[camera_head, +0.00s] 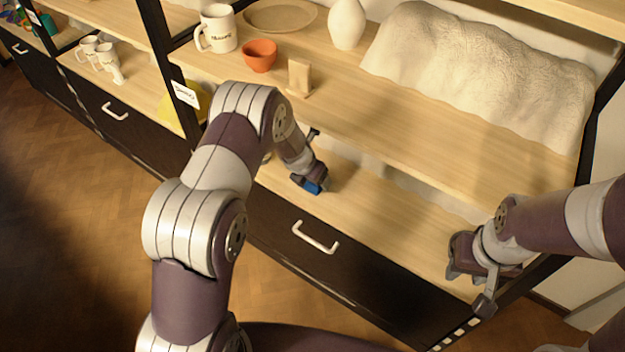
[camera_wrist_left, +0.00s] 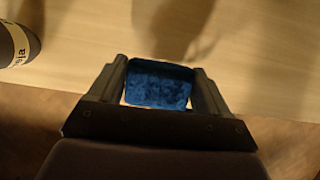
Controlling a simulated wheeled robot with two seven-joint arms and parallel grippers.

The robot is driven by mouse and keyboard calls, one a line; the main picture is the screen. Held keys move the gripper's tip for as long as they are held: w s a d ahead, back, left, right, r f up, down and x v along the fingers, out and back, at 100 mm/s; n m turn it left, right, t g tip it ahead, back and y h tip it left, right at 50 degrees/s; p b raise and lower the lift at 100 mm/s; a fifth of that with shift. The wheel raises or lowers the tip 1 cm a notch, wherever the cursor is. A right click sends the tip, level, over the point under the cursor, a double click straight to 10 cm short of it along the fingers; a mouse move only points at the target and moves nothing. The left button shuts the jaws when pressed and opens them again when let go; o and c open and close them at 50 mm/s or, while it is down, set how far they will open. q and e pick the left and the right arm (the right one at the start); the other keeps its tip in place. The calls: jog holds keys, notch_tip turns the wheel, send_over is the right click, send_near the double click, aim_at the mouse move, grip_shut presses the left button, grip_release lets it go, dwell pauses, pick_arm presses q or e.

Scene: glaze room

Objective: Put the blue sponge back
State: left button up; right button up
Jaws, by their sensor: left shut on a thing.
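The blue sponge (camera_wrist_left: 158,84) sits between the two fingers of my left gripper (camera_wrist_left: 160,92), which is shut on it. In the head view the blue sponge (camera_head: 312,187) shows as a small patch at the tip of my left gripper (camera_head: 309,180), over the lower wooden shelf (camera_head: 375,230). I cannot tell whether the sponge touches the shelf. My right gripper (camera_head: 469,284) is open and empty at the right end of that shelf.
The upper shelf (camera_head: 430,130) holds a white mug (camera_head: 217,30), orange cup (camera_head: 260,56), white vase (camera_head: 346,24), wooden block (camera_head: 299,77) and draped white sheet (camera_head: 480,75). A dark labelled object (camera_wrist_left: 14,45) stands left in the wrist view. The lower shelf's middle is clear.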

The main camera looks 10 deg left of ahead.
aim_at(313, 185)
pick_arm(q)
notch_tip(313, 185, down, 3)
jog(key=shift+f+b, duration=0.15)
jog(key=shift+b, duration=0.55)
jog(key=shift+f, duration=0.15)
jog(key=o, duration=0.9)
jog(key=shift+c, duration=0.2)
jog(key=shift+s+r, duration=0.1)
jog(key=shift+r, duration=0.35)
jog(key=p+v, duration=0.3)
jog(key=v, duration=0.8)
jog(key=shift+r+p, duration=0.25)
jog(key=shift+p, duration=0.1)
jog(key=shift+s, duration=0.1)
